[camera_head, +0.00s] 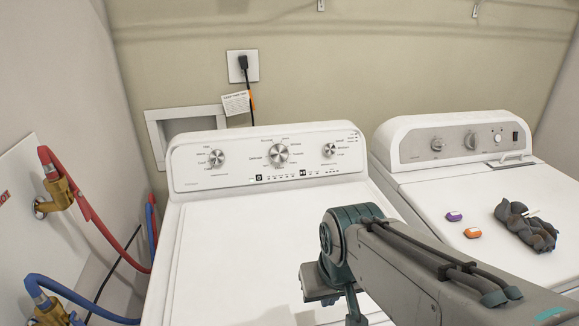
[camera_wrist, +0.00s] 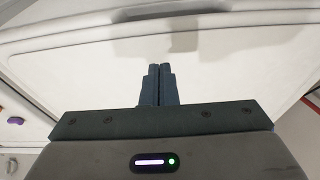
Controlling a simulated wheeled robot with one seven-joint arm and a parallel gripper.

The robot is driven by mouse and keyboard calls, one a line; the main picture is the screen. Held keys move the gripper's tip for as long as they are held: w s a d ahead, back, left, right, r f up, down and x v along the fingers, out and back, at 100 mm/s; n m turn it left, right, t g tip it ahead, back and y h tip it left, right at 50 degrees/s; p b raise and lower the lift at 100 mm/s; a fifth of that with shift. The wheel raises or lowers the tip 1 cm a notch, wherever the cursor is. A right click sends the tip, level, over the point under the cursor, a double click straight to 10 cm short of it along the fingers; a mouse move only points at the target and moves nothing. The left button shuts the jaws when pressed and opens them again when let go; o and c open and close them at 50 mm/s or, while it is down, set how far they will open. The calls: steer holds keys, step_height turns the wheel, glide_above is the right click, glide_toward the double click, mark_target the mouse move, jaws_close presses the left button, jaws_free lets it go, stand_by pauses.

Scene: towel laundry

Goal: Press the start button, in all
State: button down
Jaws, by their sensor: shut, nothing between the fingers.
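The white washer (camera_head: 270,215) stands at the middle of the head view with its lid down. Its control panel (camera_head: 230,178) has three knobs and a row of small buttons. Two small dark marked squares stand out in that row, one left of centre (camera_head: 259,178) and one right of centre (camera_head: 303,173); their labels are too small to read, so I cannot tell which is the start button. My gripper (camera_wrist: 160,68) is shut and empty over the white lid in the wrist view. In the head view my arm is in front of the lid, and the fingertips cannot be made out.
A second white machine (camera_head: 430,190) stands at right, with a purple pod (camera_head: 454,216), an orange pod (camera_head: 473,233) and a dark crumpled cloth (camera_head: 526,228) on top. Red (camera_head: 110,235) and blue (camera_head: 85,300) hoses run at left. The space above the washer's left lid is free.

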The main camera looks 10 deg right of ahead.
mark_target(303, 172)
stand_by(0.3)
